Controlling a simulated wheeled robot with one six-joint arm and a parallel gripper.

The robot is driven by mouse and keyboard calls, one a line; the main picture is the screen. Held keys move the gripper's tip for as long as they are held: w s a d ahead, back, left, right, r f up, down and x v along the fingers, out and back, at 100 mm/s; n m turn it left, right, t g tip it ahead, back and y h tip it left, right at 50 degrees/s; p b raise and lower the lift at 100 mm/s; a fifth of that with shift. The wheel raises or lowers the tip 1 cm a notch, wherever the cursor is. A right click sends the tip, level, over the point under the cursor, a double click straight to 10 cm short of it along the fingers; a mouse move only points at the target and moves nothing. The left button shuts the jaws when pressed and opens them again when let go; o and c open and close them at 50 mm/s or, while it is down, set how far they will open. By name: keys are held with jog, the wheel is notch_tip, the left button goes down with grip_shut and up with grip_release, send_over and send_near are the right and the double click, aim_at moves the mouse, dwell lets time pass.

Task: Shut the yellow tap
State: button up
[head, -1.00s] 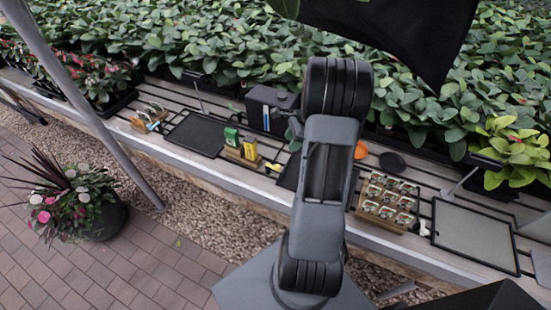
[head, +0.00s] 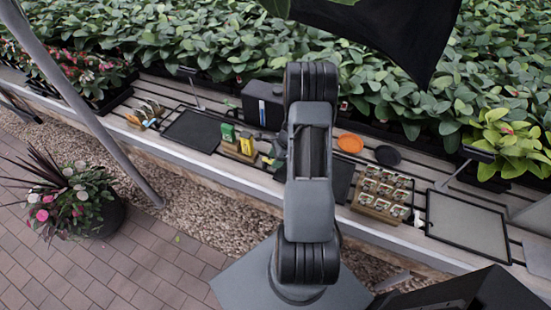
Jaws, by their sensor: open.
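A black container (head: 263,104) with a blue-and-white strip stands at the back of the shelf, left of my arm. A small yellow piece (head: 267,161), which may be the yellow tap, shows low in front of it, close beside my gripper. I cannot tell its handle position. My gripper (head: 274,156) shows only in part, as a dark shape at the left edge of my arm. It is open and seems empty. My arm hides the rest, so I cannot tell whether it touches the yellow piece.
Green and yellow packets (head: 238,141) stand in a wooden holder just left of my gripper. A wooden tray of jars (head: 381,194), an orange disc (head: 350,143) and a dark disc (head: 388,155) lie to the right. Dense plants (head: 190,40) line the back.

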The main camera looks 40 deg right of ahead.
grip_shut()
dwell(0.5)
jog(key=shift+a, duration=0.1)
jog(key=m, duration=0.1)
jog(key=a+m+t+b, duration=0.1)
jog(key=m, duration=0.1)
jog(key=shift+s+a+f+m+h, duration=0.1)
jog(key=shift+s+a+m+h, duration=0.1)
jog(key=shift+a+m+h, duration=0.15)
jog(key=a+m+h+b, duration=0.1)
jog(key=m, duration=0.1)
jog(key=a+m+t+b, duration=0.1)
jog(key=m, duration=0.1)
jog(key=shift+w+m+h, duration=0.15)
jog(key=shift+m+h, duration=0.1)
jog(key=shift+h, duration=0.1)
jog(key=m, duration=0.1)
jog(key=a+m+h, duration=0.1)
jog(key=m, duration=0.1)
jog(key=w+m, duration=0.1)
jog(key=shift+a+t+h+b, duration=0.3)
jog(key=shift+w+a+m+h, duration=0.25)
jog(key=shift+w+m+h, duration=0.05)
jog(key=shift+m, duration=0.6)
jog(key=shift+w+a+m+h, duration=0.2)
jog(key=shift+w+m+h, duration=0.1)
jog(key=shift+m, duration=0.6)
